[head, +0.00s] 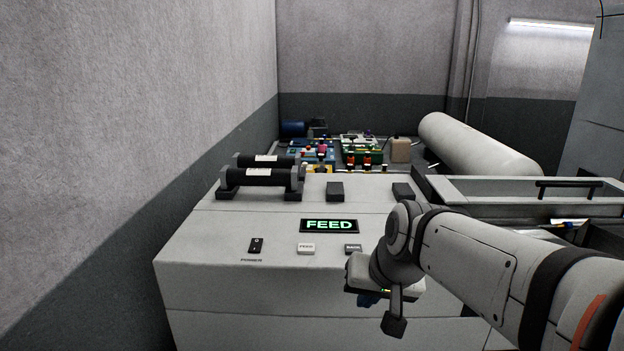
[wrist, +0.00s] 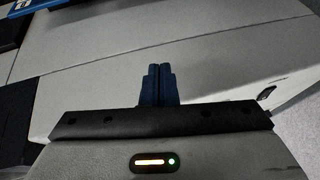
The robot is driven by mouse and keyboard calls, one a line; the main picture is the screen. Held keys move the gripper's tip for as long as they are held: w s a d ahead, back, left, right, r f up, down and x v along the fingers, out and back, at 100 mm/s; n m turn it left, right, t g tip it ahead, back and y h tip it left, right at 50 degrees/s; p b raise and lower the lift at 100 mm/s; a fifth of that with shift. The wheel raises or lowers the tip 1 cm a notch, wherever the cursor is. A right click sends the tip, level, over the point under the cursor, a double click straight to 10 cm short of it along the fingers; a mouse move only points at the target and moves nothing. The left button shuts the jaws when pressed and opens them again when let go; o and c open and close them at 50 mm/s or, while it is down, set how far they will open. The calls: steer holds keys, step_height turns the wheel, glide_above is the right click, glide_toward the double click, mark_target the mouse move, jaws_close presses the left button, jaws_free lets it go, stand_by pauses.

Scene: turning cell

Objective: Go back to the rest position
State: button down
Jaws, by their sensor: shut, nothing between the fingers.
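My gripper (wrist: 158,84) is shut and empty; its two blue fingers meet in the wrist view, pointing toward pale grey panels. A gap between gripper and housing cannot be judged. The lit FEED display (head: 329,226) sits on the sloped panel, with a black power switch (head: 256,245) and small buttons (head: 306,249) below it.
Two black rollers (head: 258,177) lie on top of the housing. Coloured parts (head: 362,150) crowd the surface behind. A large white cylinder (head: 478,146) and a tray with a black handle (head: 570,184) are at right. A wall (head: 130,110) closes the left side.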

steer(key=s+d+f+g+h, duration=0.1)
steer(key=s+d+f, duration=0.2)
steer(key=s, duration=0.2)
steer(key=s+d+f+g+h, duration=0.1)
steer(key=s+d+f, duration=0.2)
steer(key=s, duration=0.3)
steer(key=shift+f+n, duration=0.4)
stand_by(0.6)
